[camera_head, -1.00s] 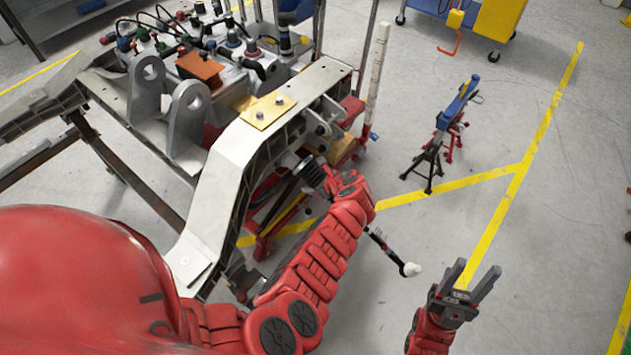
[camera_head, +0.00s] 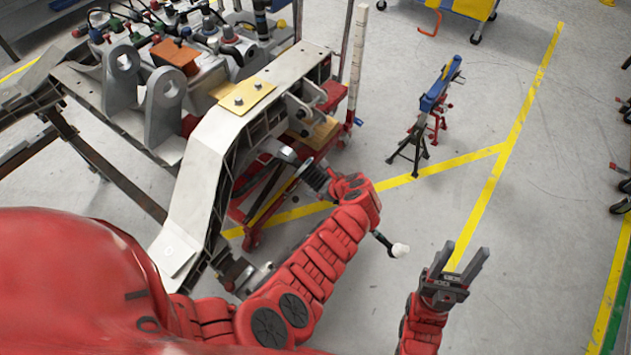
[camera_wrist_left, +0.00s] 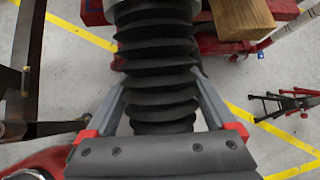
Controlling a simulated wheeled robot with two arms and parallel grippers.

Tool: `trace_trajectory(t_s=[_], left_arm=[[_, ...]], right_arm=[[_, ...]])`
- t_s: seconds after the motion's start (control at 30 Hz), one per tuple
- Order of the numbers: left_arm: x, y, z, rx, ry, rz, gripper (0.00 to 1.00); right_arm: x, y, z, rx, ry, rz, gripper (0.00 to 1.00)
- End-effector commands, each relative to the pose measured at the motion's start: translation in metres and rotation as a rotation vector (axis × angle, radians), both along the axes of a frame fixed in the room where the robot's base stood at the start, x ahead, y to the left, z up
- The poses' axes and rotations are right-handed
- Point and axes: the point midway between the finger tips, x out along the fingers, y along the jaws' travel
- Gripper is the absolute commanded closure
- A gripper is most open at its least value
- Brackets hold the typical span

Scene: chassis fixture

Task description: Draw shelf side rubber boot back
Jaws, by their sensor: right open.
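The black ribbed rubber boot (camera_wrist_left: 155,65) fills the middle of the left wrist view, upright in the picture. In the head view the boot (camera_head: 315,177) shows small, beside the outer side of the grey chassis rail (camera_head: 215,150). My left gripper (camera_wrist_left: 160,80) has one finger along each side of the boot and appears closed on it; its fingertips are partly hidden behind the folds. In the head view this gripper (camera_head: 318,180) is mostly hidden by the boot and my wrist. My right gripper (camera_head: 463,250) is open and empty, apart from the fixture, over bare floor.
A wooden block (camera_wrist_left: 240,15) on a red support stands close to the boot. A black rod with a white tip (camera_head: 398,250) shows beyond my left forearm. A blue-topped stand (camera_head: 435,95) is farther off.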

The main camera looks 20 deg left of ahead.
Motion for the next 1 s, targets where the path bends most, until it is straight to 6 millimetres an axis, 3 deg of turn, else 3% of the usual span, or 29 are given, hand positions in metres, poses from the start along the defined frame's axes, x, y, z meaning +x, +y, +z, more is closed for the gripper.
trace_trajectory(t_s=[0.33, 0.53, 1.0], left_arm=[[0.001, 0.001, 0.003, 0.003, -0.004, 0.000, 0.00], [-0.003, -0.008, 0.014, 0.005, -0.008, -0.001, 0.00], [-0.037, -0.056, 0.066, 0.001, -0.008, -0.006, 0.00]], right_arm=[[0.000, 0.000, 0.000, 0.000, 0.000, 0.000, 0.50], [0.000, 0.000, 0.003, 0.000, 0.000, 0.000, 0.50], [0.000, 0.000, -0.001, 0.000, 0.000, 0.000, 0.50]])
